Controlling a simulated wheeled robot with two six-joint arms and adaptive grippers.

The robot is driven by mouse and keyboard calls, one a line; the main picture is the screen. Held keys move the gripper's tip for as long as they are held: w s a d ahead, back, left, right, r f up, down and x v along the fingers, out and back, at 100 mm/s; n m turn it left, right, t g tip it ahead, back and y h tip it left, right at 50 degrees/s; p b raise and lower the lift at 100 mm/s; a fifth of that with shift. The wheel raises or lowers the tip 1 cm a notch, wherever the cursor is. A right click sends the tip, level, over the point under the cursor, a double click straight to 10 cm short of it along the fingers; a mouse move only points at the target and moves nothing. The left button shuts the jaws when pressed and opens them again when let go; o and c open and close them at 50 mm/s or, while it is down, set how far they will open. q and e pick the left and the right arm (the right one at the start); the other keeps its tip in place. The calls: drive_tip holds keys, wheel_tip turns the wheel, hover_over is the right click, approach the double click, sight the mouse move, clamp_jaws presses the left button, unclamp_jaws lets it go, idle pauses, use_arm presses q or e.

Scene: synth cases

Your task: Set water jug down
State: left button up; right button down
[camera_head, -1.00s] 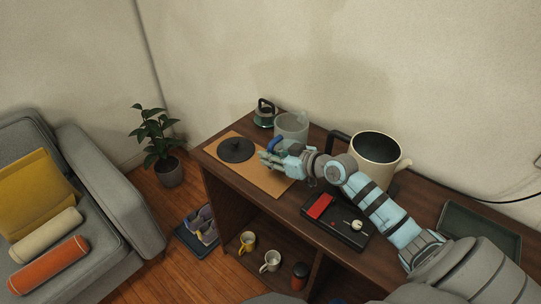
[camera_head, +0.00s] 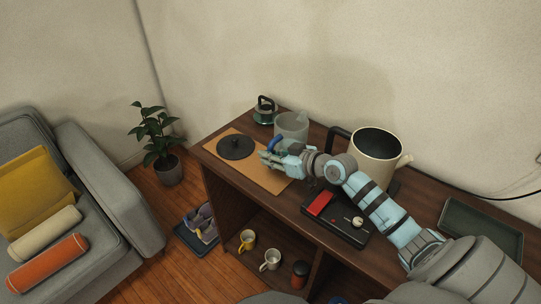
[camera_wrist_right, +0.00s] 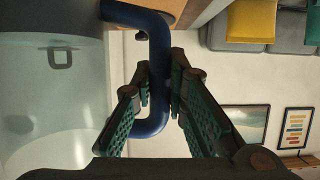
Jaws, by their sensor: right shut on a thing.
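The water jug (camera_head: 291,127) is a translucent grey vessel with a blue handle (camera_head: 276,146), near the back of the wooden cabinet top, beside the tan board. It looks upright; I cannot tell whether its base touches the top. My right gripper (camera_head: 270,156) is at the handle, over the board. In the right wrist view the clear jug wall (camera_wrist_right: 50,100) fills the left side. There my right gripper (camera_wrist_right: 161,82) has its fingers on both sides of the blue handle (camera_wrist_right: 157,115), shut on it. My left gripper is out of view.
The tan board (camera_head: 273,182) bears a dark round lid (camera_head: 236,147). A small dark kettle (camera_head: 264,111) stands behind the jug's left. A large cream pot (camera_head: 358,160), a black tray (camera_head: 345,232) with a red item, and a dark green tray (camera_head: 480,230) lie right.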

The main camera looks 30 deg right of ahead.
drive_tip(key=c, duration=1.5)
unclamp_jaws()
drive_tip(key=shift+s, duration=0.15)
drive_tip(key=v, duration=0.7)
drive_tip(key=shift+s+r, duration=0.1)
